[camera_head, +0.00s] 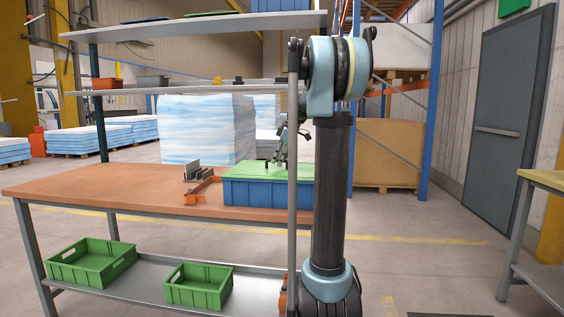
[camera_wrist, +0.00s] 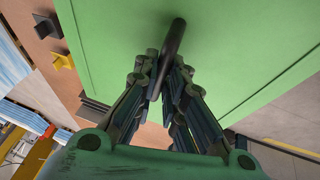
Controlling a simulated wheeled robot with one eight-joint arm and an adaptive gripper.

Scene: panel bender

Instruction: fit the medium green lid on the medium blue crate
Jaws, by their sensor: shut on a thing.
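The medium blue crate (camera_head: 255,193) stands on the brown workbench, near its right end. The medium green lid (camera_head: 245,170) lies level over the top of the crate, roughly lined up with it. I cannot tell whether its rim is fully seated. In the wrist view the green lid (camera_wrist: 240,40) fills most of the picture, with a dark bar handle (camera_wrist: 173,45) on it. My gripper (camera_wrist: 160,68) is shut on this handle. In the head view my gripper (camera_head: 277,160) is above the lid, partly hidden by the shelf post and my arm.
The workbench (camera_head: 110,185) is bare on its left. An orange tool (camera_head: 202,188) and a grey slotted part (camera_head: 192,172) lie left of the crate. A grey post (camera_head: 293,200) stands in front. Two green crates (camera_head: 92,262) (camera_head: 198,287) sit on the lower shelf.

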